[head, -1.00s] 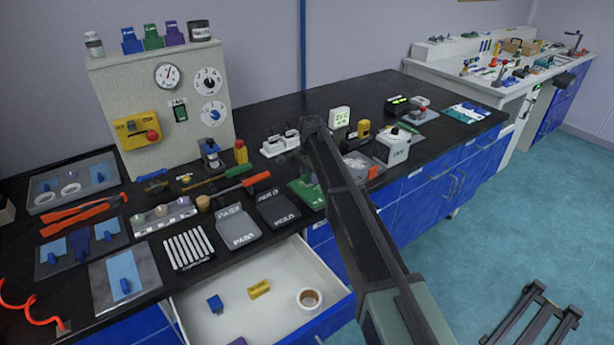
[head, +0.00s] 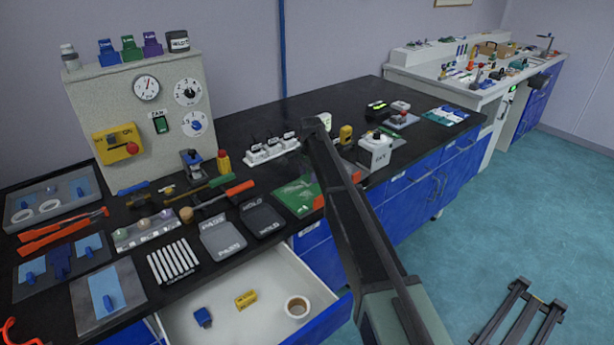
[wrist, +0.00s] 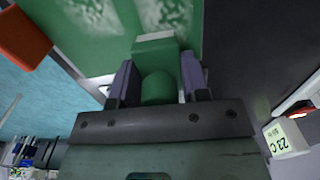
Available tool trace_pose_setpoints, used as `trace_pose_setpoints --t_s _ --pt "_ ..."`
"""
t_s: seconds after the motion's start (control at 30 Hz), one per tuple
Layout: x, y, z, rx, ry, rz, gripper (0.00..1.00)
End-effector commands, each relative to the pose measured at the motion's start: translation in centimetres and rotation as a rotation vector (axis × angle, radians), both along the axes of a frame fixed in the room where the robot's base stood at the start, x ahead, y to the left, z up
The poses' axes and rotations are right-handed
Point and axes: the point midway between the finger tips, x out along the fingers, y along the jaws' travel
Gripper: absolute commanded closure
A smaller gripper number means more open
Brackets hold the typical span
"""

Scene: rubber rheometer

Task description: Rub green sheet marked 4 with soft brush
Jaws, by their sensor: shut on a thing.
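In the wrist view my gripper (wrist: 158,76) is shut on a green block-like handle with a pale strip at its far edge, which looks like the soft brush (wrist: 155,48). Beyond it lies a green sheet (wrist: 70,48) with pale, scuffed patches. The brush overlaps the sheet in this view; I cannot tell whether they touch. In the head view the green sheet (head: 296,198) lies on the black bench, right of the dark HOLD tray. My arm covers its right part and hides the gripper and brush. No mark 4 is readable.
An open drawer (head: 262,268) holds a tape roll, a yellow block and a blue block below the bench front. PASS (head: 222,240) and HOLD (head: 262,220) trays lie left of the sheet. A white box (head: 375,151) stands right of my arm. A 23 C display (wrist: 285,138) shows in the wrist view.

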Motion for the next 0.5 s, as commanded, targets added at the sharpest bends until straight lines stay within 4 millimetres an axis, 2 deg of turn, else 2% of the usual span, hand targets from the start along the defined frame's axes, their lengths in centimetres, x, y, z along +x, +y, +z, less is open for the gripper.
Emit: trace_pose_setpoints --t_s 0.17,0.5 --pt "0.0 0.0 0.4 -0.001 -0.001 -0.001 0.77" --pt "0.0 0.0 5.0 -0.001 -0.001 -0.001 0.77"
